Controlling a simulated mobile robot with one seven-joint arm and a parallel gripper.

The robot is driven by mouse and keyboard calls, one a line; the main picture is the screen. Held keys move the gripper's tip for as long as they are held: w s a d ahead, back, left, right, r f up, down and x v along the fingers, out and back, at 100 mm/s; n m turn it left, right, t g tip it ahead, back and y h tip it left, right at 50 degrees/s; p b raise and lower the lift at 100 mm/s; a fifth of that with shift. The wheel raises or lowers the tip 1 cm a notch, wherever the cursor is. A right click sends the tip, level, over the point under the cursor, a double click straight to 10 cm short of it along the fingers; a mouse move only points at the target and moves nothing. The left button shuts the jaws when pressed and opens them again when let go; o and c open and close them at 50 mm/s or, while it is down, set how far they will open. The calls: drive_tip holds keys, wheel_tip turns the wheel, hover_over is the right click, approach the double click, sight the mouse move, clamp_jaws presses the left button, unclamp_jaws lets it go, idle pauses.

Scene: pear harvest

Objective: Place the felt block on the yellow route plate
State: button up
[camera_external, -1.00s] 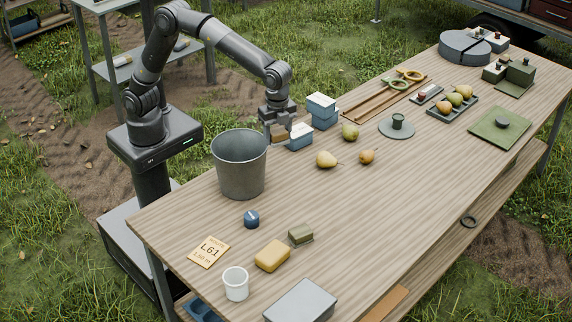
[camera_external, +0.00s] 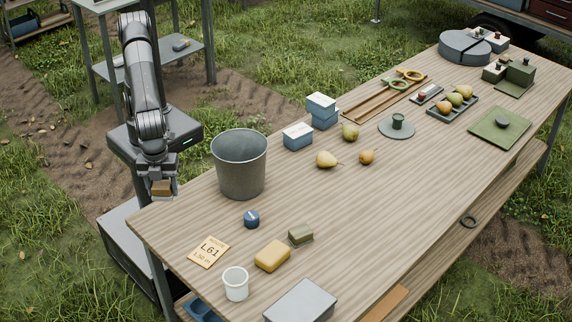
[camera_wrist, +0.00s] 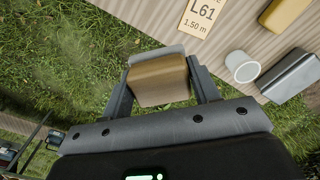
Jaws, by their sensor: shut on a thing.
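The felt block is a tan-brown block with a grey layer along one face. My gripper (camera_external: 161,193) is shut on the felt block (camera_external: 161,187), which also shows between the two fingers in the wrist view (camera_wrist: 158,82). The gripper hangs off the table's left edge, beyond the near-left corner. The yellow route plate (camera_external: 209,252), marked L61 and 1.50 m, lies flat near the table's left end, to the right of and nearer the camera than my gripper. Part of it shows at the top of the wrist view (camera_wrist: 201,15). Nothing lies on the plate.
A grey bucket (camera_external: 239,166) stands at the table's left edge. A blue round piece (camera_external: 252,219), a yellow block (camera_external: 272,256), an olive block (camera_external: 301,234) and a white cup (camera_external: 235,284) surround the plate. A grey box (camera_external: 301,302) lies at the front.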

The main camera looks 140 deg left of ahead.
wheel_tip(320, 180, down, 11)
hover_over(209, 251)
wheel_tip(209, 251, down, 7)
drive_tip(key=shift+f, duration=0.1)
drive_tip(key=shift+d+f, duration=0.1)
drive_tip(key=shift+f, duration=1.8)
drive_tip(key=shift+f, duration=0.15)
drive_tip(key=o, duration=1)
